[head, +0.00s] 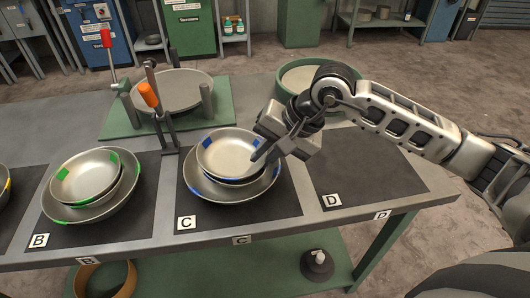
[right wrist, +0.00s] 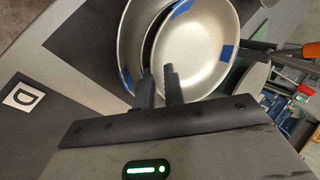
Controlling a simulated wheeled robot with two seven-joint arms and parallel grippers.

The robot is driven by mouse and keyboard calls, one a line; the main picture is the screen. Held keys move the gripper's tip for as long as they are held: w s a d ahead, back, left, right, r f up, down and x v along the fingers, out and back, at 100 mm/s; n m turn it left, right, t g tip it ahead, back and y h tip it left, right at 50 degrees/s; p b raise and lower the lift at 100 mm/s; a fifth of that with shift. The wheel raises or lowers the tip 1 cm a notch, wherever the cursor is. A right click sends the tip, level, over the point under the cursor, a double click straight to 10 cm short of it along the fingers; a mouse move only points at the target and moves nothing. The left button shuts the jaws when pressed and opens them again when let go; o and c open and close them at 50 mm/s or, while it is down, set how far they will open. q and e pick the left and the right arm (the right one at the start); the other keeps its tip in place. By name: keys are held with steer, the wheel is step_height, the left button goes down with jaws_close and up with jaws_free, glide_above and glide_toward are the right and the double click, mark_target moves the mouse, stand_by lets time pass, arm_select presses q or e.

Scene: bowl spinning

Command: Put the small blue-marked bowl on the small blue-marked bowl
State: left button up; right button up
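On mat C a small silver bowl with blue marks (head: 229,152) sits over a second small bowl, whose rim (head: 240,182) shows just beneath it. Both are inside a larger blue-marked bowl (head: 221,193). My right gripper (head: 262,150) is at the right rim of the upper small bowl. In the right wrist view its fingers (right wrist: 159,88) are close together, one inside the upper bowl (right wrist: 195,55) and one outside, with the rim between them. The large bowl's wall (right wrist: 128,45) shows to the left. Whether the two small bowls touch is unclear. My left gripper is out of view.
Green-marked bowls (head: 88,182) stand nested on mat B to the left. Behind are a grey round plate (head: 172,88) on a green base, an orange-handled tool (head: 150,96) and a green round container (head: 300,80). Mat D (head: 370,165) is bare.

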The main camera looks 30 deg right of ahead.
steer(key=shift+v, duration=1.55)
steer(key=o, duration=0.6)
steer(key=shift+c, duration=0.2)
step_height(320, 180, up, 5)
steer(key=p, duration=0.2)
steer(key=shift+p, duration=0.35)
steer(key=shift+s, duration=0.15)
